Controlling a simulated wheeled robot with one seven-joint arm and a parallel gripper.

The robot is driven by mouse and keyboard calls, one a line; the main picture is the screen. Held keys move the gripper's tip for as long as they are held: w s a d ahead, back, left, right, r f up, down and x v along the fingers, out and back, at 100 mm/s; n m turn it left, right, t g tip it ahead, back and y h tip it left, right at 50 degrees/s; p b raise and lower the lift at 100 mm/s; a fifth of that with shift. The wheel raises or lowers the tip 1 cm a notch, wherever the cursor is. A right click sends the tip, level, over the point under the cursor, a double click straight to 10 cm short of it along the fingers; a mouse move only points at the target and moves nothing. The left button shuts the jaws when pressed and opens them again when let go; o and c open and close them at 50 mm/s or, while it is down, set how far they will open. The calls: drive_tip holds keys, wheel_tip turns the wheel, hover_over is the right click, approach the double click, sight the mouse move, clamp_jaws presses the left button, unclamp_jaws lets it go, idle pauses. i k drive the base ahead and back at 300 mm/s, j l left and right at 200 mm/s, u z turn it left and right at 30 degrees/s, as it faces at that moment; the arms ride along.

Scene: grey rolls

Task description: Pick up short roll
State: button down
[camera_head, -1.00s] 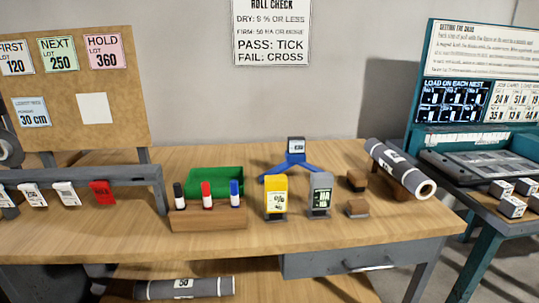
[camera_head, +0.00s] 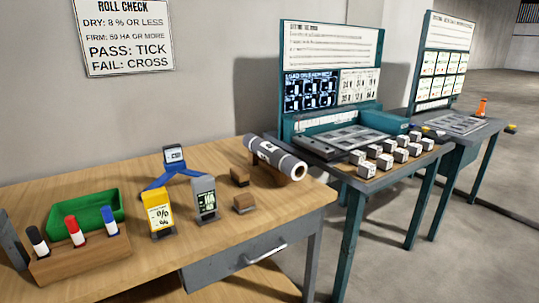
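A short grey roll (camera_head: 274,157) with a white label and a pale hollow end lies at the right end of the wooden table, propped on a wooden cradle that it mostly hides. Its open end faces the front right. Two small brown wooden blocks, one behind (camera_head: 239,176) and one in front (camera_head: 244,203), sit on the table to its left.
The wooden table (camera_head: 215,233) also holds a yellow meter (camera_head: 159,214), a grey meter (camera_head: 204,198), a blue stand (camera_head: 172,172), a green bin (camera_head: 83,221) and a marker holder (camera_head: 80,260). Floor (camera_head: 470,230) is clear.

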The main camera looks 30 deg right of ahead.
sight(294, 168)
drive_tip(key=u, duration=2.55)
drive_tip(key=z, duration=2.95)
drive_tip(key=i+u, duration=0.1)
drive_tip(key=u, duration=0.25)
drive_tip(key=l+u, duration=0.15)
drive_tip(key=u, duration=0.15)
drive_tip(key=i+l+u, duration=0.1)
drive_tip(key=u, duration=0.25)
drive_tip(key=i+l+u, duration=0.15)
drive_tip(key=l, duration=0.15)
drive_tip(key=i+l+u, duration=0.25)
drive_tip(key=l, duration=0.35)
drive_tip(key=i+l+u, duration=0.1)
drive_tip(key=l, duration=0.25)
drive_tip(key=i, duration=0.1)
